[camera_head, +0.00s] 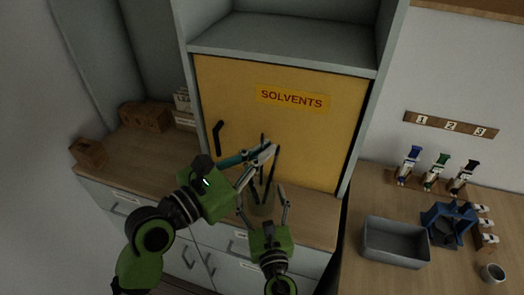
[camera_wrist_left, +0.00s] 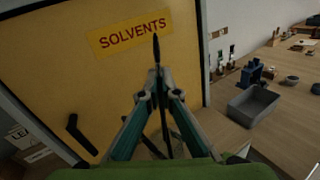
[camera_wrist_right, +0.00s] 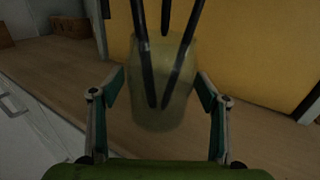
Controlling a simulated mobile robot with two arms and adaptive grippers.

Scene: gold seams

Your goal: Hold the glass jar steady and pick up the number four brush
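The glass jar (camera_wrist_right: 163,95) stands on the wooden counter, cloudy and see-through, with dark brushes (camera_wrist_right: 184,60) leaning in it. In the head view the jar (camera_head: 262,203) is partly hidden by my grippers. My right gripper (camera_wrist_right: 158,92) is open, one finger on each side of the jar, with gaps showing between fingers and glass. My left gripper (camera_wrist_left: 158,88) is above the jar, its fingertips closed together on a dark, thin brush (camera_wrist_left: 156,50). This brush points up past the fingertips. A dark shaft end (camera_wrist_right: 166,15) shows above the jar. No brush number is readable.
The yellow SOLVENTS door (camera_head: 290,130) stands close behind the jar. A grey bin (camera_head: 395,242), a blue device (camera_head: 447,222) and a small cup (camera_head: 493,272) are on the right-hand table. Brown boxes (camera_head: 145,116) sit on the counter at left.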

